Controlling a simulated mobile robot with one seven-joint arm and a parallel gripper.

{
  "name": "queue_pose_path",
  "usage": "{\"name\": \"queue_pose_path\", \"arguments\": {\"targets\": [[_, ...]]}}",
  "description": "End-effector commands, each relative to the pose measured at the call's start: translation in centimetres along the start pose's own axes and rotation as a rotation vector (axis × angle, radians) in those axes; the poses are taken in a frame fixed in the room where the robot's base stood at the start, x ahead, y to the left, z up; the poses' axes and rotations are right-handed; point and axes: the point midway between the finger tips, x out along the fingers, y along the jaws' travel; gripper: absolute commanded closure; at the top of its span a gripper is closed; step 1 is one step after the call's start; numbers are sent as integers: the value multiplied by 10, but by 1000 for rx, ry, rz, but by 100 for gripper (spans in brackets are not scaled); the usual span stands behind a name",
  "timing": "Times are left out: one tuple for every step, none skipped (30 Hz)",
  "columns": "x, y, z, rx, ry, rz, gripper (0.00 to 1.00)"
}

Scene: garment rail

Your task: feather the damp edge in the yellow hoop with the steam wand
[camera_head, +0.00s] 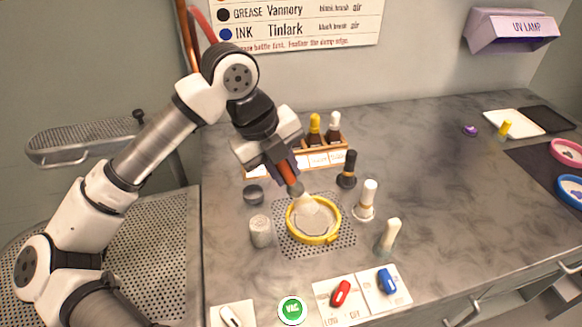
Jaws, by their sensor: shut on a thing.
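The yellow hoop (341,216) lies on a perforated metal plate (291,248) in the bench. Pale cloth (314,228) fills it, and I cannot make out a damp edge on it. My gripper (281,166) is shut on the steam wand (288,176), which has a reddish-brown body and a grey tip. The wand points down at the back left part of the hoop. A whitish plume shows between the tip and the cloth. The gripper hides the wand's upper end.
A white-handled brush (369,194), a black-handled brush (348,166) and a pale upright piece (389,236) stand right of the hoop. A grey cylinder (261,231) and dark pot (254,195) stand left. A bottle rack (334,154) is behind. Red (341,292) and blue (387,281) switches are in front.

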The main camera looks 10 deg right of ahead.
Motion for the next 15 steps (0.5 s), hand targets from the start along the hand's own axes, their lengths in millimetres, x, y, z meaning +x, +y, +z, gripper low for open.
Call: {"name": "queue_pose_path", "arguments": {"targets": [[-1,3,1,-2,-1,-1,100],[-1,3,1,-1,-1,-1,100],[-1,4,1,-1,-1,0,100],[-2,4,1,0,-1,0,100],[-2,5,1,0,-1,0,100],[-2,5,1,0,-1,0,100],[-2,5,1,0,-1,0,100],[-2,6,0,0,-1,0,100],[-2,7,0,0,-1,0,100],[-3,8,-1,0,-1,0,100],[-3,9,-1,0,-1,0,100],[-3,11,-2,0,-1,0,100],[-4,13,-2,-1,-1,0,100],[-4,14,-3,-1,-1,0,100],[-5,16,-4,0,-1,0,100]]}}
